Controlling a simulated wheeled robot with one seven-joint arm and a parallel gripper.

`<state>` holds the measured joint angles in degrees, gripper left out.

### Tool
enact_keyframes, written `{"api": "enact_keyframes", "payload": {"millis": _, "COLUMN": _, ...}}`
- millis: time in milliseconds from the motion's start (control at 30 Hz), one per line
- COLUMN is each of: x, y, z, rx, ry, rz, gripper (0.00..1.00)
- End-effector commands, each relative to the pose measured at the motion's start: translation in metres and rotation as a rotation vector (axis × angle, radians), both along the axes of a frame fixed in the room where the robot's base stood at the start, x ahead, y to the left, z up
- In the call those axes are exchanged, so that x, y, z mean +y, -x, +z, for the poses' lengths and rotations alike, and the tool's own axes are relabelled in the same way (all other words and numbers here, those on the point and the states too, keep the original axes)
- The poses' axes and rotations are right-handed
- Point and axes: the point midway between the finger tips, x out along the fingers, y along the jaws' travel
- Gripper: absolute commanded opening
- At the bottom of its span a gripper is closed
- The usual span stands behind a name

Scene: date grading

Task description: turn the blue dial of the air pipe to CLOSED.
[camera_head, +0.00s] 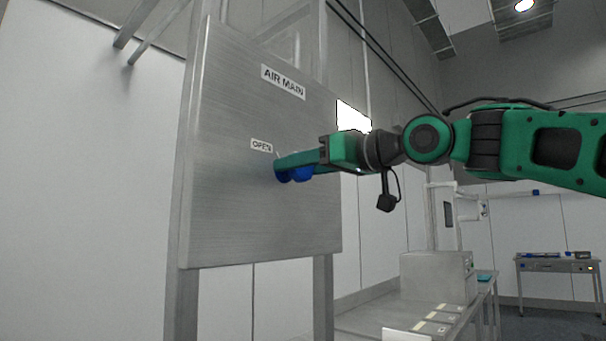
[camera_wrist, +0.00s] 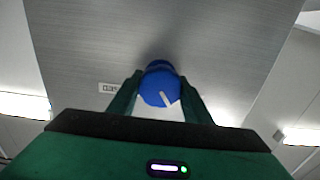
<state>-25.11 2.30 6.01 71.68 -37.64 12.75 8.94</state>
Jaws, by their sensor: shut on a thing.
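The blue dial (camera_head: 301,174) sits on a grey metal panel (camera_head: 230,210), below the AIR MAIN sign (camera_head: 283,82) and just right of and below the OPEN label (camera_head: 261,145). My gripper (camera_head: 290,168) is shut on the dial, reaching in from the right. In the wrist view the blue dial (camera_wrist: 160,88) sits between the two green fingers, with a white mark on its face slanting toward the lower right. A small label (camera_wrist: 108,88) shows left of it. No CLOSED label can be made out; the gripper may hide part of the panel.
The panel stands on metal legs (camera_head: 323,295) before a white wall. A metal bench (camera_head: 375,312) with a grey box-shaped machine (camera_head: 438,277) is at lower right. A small table (camera_head: 557,266) stands farther back on the right.

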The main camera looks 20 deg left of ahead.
Motion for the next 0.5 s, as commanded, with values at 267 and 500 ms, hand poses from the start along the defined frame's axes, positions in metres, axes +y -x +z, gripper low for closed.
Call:
{"api": "enact_keyframes", "payload": {"millis": 267, "x": -0.0031, "y": -0.0044, "z": 0.0014, "rx": 0.24, "ry": -0.104, "rz": -0.009, "gripper": 0.22}}
{"api": "enact_keyframes", "payload": {"millis": 500, "x": -0.0039, "y": -0.0058, "z": 0.0013, "rx": 0.45, "ry": -0.192, "rz": -0.011, "gripper": 0.22}}
